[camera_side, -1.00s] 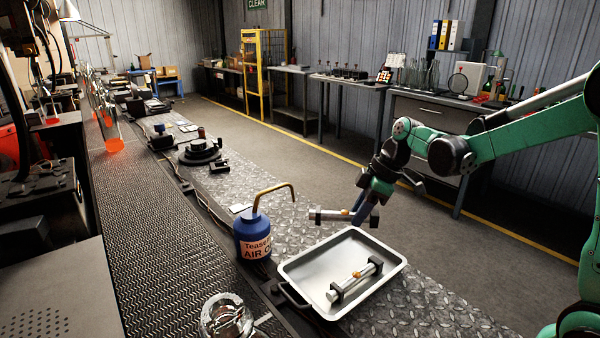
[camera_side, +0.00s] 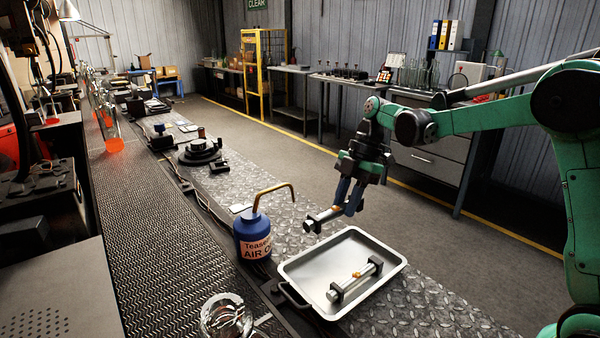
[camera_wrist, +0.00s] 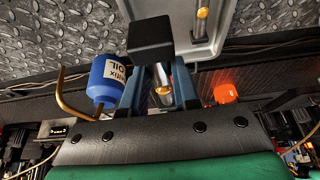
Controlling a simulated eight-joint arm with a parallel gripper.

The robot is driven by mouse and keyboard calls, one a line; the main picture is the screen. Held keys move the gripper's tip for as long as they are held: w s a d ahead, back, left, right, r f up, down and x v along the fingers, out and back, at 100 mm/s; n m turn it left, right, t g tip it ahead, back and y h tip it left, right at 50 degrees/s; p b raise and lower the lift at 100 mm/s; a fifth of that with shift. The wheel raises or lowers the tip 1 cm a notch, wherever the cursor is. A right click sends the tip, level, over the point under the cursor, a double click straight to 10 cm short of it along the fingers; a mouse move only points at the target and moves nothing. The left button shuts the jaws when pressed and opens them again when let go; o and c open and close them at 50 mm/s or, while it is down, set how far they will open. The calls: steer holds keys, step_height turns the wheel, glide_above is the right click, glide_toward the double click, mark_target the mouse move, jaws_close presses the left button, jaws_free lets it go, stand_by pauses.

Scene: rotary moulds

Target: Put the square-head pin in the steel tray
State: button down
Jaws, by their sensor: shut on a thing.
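My gripper (camera_side: 346,204) is shut on a square-head pin (camera_side: 322,216), a pale shaft with a black block at the end. It holds the pin in the air beyond the far edge of the steel tray (camera_side: 302,261). In the wrist view the black square head (camera_wrist: 150,37) shows in front of my blue fingers, and part of the shaft (camera_wrist: 163,82) shows between them. The tray also shows in the wrist view (camera_wrist: 183,46). A similar pin (camera_side: 353,282), with black blocks at both ends and an orange band, lies in the tray.
A blue oil bottle (camera_side: 253,241) with a bent brass spout stands left of the tray, close to it. A clear glass piece (camera_side: 226,316) sits at the front. A black round fixture (camera_side: 200,150) is farther back. The tread-plate bench (camera_side: 262,191) between is mostly clear.

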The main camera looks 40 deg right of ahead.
mark_target(336, 261)
step_height(336, 261, down, 11)
steer(key=shift+r, duration=0.1)
stand_by(0.4)
steer(key=c, duration=0.7)
jaws_free()
steer(key=shift+o, duration=0.2)
steer(key=v, duration=1.1)
steer(key=s+a+r+m+t+h, duration=0.2)
steer(key=s+a+m+t+h, duration=0.2)
steer(key=m, duration=1.4)
steer(key=shift+s+a+r+t+h, duration=0.35)
steer(key=shift+s+a+t, duration=1.25)
steer(key=shift+s+a, duration=1.4)
